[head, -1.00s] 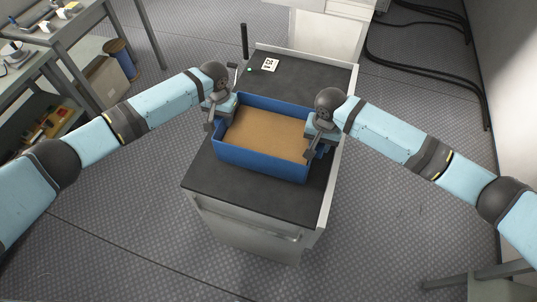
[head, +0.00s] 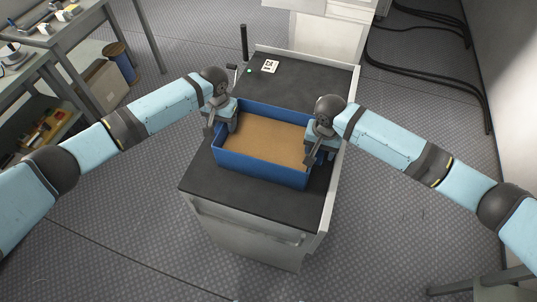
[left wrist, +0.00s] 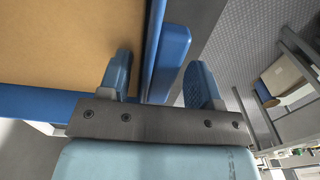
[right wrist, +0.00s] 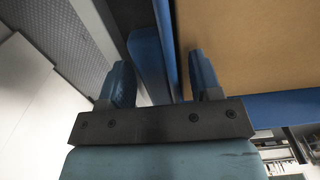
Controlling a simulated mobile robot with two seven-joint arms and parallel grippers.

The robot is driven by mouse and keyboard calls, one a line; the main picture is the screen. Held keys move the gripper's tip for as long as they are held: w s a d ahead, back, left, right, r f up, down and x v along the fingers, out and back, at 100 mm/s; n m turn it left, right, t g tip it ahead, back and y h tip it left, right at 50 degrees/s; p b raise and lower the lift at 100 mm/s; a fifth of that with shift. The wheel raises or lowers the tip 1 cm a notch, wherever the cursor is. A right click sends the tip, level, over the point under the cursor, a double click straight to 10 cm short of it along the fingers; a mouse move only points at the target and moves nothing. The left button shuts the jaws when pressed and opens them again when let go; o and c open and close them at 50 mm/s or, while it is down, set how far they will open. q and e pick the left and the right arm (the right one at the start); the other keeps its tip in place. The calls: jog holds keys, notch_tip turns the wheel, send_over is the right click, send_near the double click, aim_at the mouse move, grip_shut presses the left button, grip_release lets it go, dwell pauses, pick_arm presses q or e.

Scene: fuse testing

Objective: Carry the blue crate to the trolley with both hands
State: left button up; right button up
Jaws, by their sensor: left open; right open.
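The blue crate (head: 258,169) has a tan bottom inside and stands on the dark top of the trolley (head: 225,190). My left gripper (head: 222,128) is at its left end and my right gripper (head: 322,148) at its right end. In the left wrist view, the open left fingers (left wrist: 160,82) stand on either side of the crate's wall and blue handle (left wrist: 170,60). In the right wrist view, the open right fingers (right wrist: 163,82) likewise straddle the wall and handle (right wrist: 148,65). Gaps show beside the fingers. The crate's underside is hidden.
A marker card (head: 270,66) lies on the trolley's far end, near a dark upright post (head: 244,42). Black cables (head: 430,70) lie on the floor at right.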

jog(key=shift+r, duration=0.3)
pick_arm(q)
notch_tip(320, 180, up, 11)
jog(key=shift+r, duration=0.2)
pick_arm(e)
notch_tip(320, 180, up, 12)
jog(key=shift+f, duration=0.25)
dwell(0.3)
